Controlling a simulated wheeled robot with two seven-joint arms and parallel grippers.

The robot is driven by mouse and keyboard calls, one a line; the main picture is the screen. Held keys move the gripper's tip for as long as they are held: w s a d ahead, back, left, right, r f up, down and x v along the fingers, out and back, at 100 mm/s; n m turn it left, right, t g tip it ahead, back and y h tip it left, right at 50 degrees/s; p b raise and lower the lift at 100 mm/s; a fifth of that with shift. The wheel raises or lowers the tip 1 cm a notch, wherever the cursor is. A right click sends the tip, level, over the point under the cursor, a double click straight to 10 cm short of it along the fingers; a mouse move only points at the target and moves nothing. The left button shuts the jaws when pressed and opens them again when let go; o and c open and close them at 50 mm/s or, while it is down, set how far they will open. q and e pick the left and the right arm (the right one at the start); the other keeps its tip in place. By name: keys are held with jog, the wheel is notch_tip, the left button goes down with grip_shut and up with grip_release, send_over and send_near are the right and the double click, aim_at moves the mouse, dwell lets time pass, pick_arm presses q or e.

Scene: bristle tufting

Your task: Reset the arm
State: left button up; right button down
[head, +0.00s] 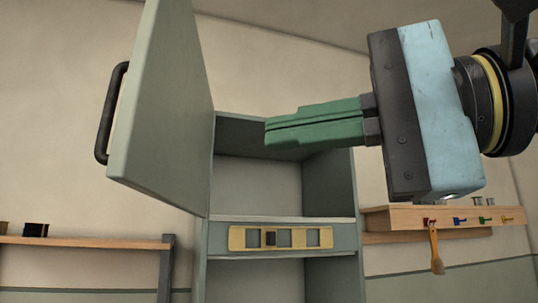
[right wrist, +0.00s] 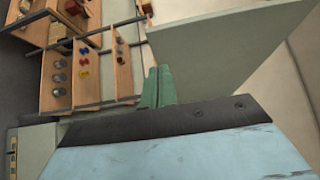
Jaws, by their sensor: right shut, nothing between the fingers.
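My right gripper (head: 268,132) comes in from the right in the head view, its two green fingers pressed together and empty. It is raised in front of the open upper compartment of a grey-green cabinet (head: 208,240). In the right wrist view the green fingers (right wrist: 158,85) show beyond the dark edge of the gripper body. My left gripper is not in view.
The cabinet door (head: 165,110), with a dark handle (head: 110,112), stands open at the left. A yellow slotted strip (head: 238,238) is on the cabinet front. A wooden rack (head: 375,220) with coloured hooks and a hanging brush (head: 436,255) is at right. A shelf (head: 80,242) is at left.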

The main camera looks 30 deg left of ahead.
jog(key=shift+s+d, duration=0.15)
jog(key=shift+d, duration=0.05)
